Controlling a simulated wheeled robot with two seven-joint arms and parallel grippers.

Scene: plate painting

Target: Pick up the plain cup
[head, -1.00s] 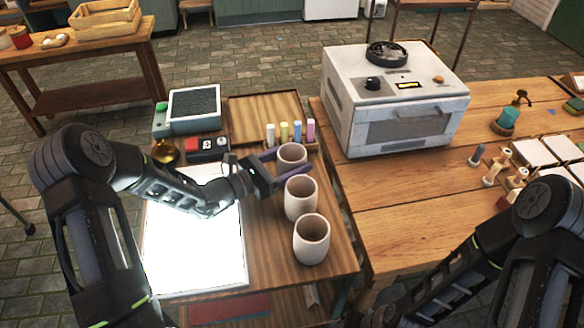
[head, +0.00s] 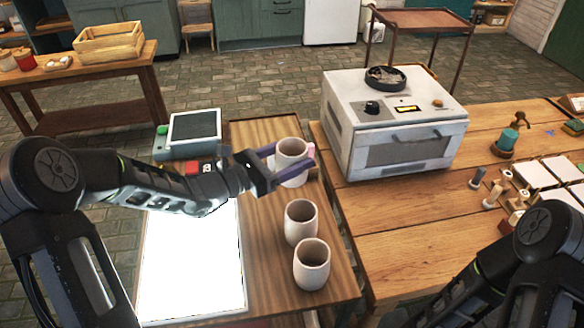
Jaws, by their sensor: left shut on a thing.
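Three plain pale cups show in the head view. My left gripper (head: 284,168) is shut on the farthest cup (head: 291,149), with one finger on each side of it. This cup is upright and appears raised above the table. The middle cup (head: 300,222) and the nearest cup (head: 311,264) stand upright on the small wooden table (head: 262,262), close to each other. My right arm is at the lower right, and its gripper is out of the picture.
A glowing white panel (head: 190,262) lies left of the cups. A grey device with a dark screen (head: 194,127) stands behind it. A white oven (head: 394,130) stands to the right on a wooden workbench (head: 400,225). Stamps and white tiles (head: 535,173) lie farther right.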

